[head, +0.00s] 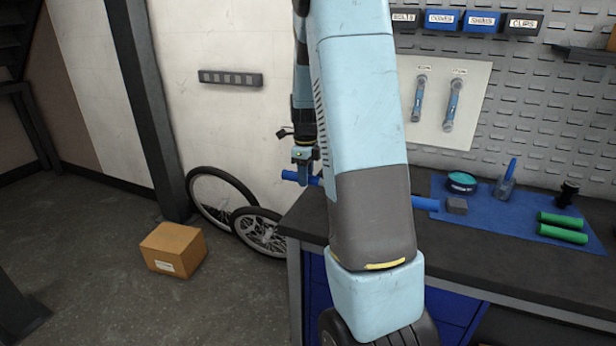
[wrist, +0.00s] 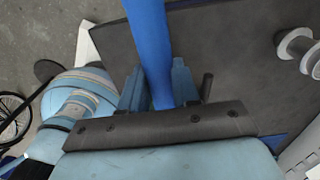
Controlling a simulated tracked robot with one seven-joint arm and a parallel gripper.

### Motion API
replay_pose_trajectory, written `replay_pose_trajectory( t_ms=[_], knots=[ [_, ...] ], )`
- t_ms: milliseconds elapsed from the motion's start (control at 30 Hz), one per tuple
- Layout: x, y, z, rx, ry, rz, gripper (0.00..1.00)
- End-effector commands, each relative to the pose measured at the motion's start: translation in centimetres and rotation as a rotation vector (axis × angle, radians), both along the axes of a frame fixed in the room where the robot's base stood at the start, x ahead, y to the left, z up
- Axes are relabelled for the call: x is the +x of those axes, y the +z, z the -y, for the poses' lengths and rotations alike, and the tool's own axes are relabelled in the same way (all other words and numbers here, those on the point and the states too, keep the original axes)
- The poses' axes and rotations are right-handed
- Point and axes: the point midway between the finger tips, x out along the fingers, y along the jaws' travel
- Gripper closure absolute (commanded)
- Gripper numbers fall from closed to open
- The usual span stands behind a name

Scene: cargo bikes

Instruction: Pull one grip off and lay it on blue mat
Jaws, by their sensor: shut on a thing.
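A blue grip (head: 291,176) shows left of my arm at the bench's left end. My gripper (head: 305,170) is shut on it from above. In the wrist view the blue grip (wrist: 150,35) runs between my fingers towards the top edge; whether it still sits on a bar is hidden. A second blue cylinder end (head: 426,204) shows right of my arm; what lies between the two is hidden behind the arm. The blue mat (head: 485,213) lies on the bench at the right. Two green grips (head: 562,236) lie at its right front.
The dark bench top (head: 495,254) is bare in front of the mat. A teal round tin (head: 461,182), a bottle (head: 506,180) and a grey block (head: 457,205) stand on or by the mat. A cardboard box (head: 173,248) and wheels (head: 260,232) are on the floor at left.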

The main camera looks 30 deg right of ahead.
Motion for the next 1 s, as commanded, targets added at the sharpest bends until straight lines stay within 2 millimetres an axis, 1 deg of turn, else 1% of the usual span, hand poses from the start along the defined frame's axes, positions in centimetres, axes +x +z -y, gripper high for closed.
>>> replay_pose_trajectory(
  t_ms=[467,1000],
  knots=[
    [0.2,0.0,-0.1,0.000,0.000,0.000,1.00],
    [1.4,0.0,-1.1,0.000,0.001,0.001,1.00]
  ],
)
